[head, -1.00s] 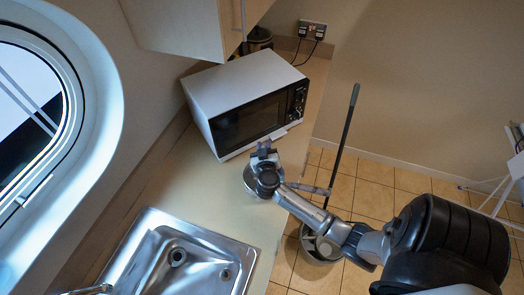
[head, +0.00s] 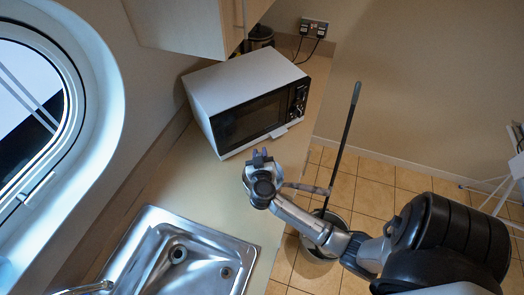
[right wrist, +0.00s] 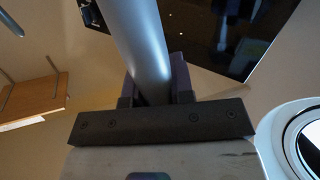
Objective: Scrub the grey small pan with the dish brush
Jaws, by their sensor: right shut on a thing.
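My right gripper (head: 261,158) is over the counter in front of the microwave, in the head view. In the right wrist view its fingers (right wrist: 155,90) are shut around a smooth grey tube-like handle (right wrist: 138,40), which runs up out of the picture. I cannot tell whether this handle belongs to the grey small pan or to the dish brush. No pan body or brush head can be made out in either view; my wrist hides part of the counter. My left gripper is not in view.
A white microwave (head: 245,85) stands on the counter (head: 190,185) behind the gripper. A steel sink (head: 205,245) is at the lower left. A mop (head: 345,135) stands in a bucket (head: 330,220) on the tiled floor. The counter between sink and microwave looks clear.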

